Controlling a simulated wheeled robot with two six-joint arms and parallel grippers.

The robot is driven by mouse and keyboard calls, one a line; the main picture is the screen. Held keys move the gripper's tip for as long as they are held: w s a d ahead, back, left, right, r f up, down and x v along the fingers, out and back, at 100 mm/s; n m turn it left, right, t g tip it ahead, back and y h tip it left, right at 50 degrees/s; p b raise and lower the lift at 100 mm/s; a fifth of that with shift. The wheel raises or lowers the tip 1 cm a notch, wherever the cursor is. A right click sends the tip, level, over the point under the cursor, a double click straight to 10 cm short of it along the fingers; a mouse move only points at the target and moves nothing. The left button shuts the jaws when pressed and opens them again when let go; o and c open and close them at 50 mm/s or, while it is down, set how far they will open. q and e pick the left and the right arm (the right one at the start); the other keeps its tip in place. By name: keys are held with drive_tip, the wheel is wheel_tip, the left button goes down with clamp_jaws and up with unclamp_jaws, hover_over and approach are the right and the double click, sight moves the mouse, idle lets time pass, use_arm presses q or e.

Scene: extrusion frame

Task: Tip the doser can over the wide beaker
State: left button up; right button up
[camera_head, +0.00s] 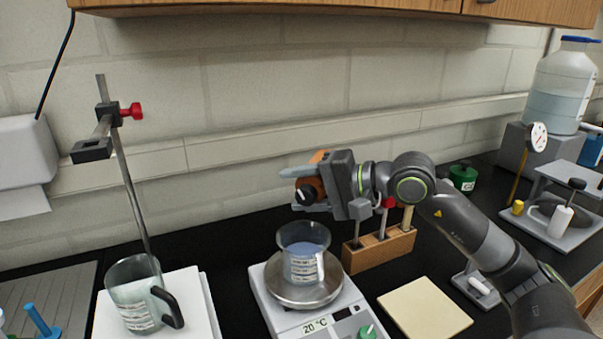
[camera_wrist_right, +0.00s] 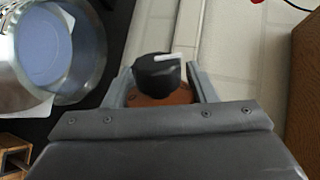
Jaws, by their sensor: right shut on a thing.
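My right gripper (camera_head: 290,190) is shut on the doser can (camera_head: 311,184), an orange can with a black cap bearing a white mark. It holds the can in the air above the wide beaker (camera_head: 303,262). The can is tilted, its cap towards the head camera and lower than the orange part behind. The jaws hide much of its body. In the right wrist view the black cap (camera_wrist_right: 158,74) shows between the fingers. The beaker is clear glass with blue contents and a label, upright on the round plate of a hotplate. It also shows in the wrist view (camera_wrist_right: 45,45). My left gripper is out of view.
The hotplate (camera_head: 283,316) reads 20 °C. A wooden tool rack (camera_head: 380,250) stands close right of the beaker. A handled beaker (camera_head: 135,300) stands at left before a clamp stand (camera_head: 128,175). A beige pad (camera_head: 425,308) lies front right. Dark bench lies bare between.

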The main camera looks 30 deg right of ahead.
drive_tip(key=shift+s+a+r+m+g+y+p, duration=0.1)
drive_tip(key=shift+r+m+g+y+p, duration=0.2)
drive_tip(key=shift+r+m+p, duration=1.65)
drive_tip(key=shift+a+r+n+g+y+p, duration=0.15)
drive_tip(key=shift+r+g+y+p, duration=0.2)
drive_tip(key=shift+p, duration=3.45)
drive_tip(key=shift+s+r+m+y, duration=0.15)
drive_tip(key=shift+m+y, duration=0.1)
drive_tip(key=shift+m, duration=0.25)
wheel_tip(320, 180, up, 7)
drive_tip(key=s+a+m+y+p, duration=0.2)
drive_tip(key=m+y+p, duration=0.2)
drive_tip(key=m, duration=0.6)
drive_tip(key=shift+a+p, duration=0.3)
drive_tip(key=shift+p, duration=0.1)
drive_tip(key=shift+s+g, duration=0.1)
drive_tip(key=shift+g, duration=0.15)
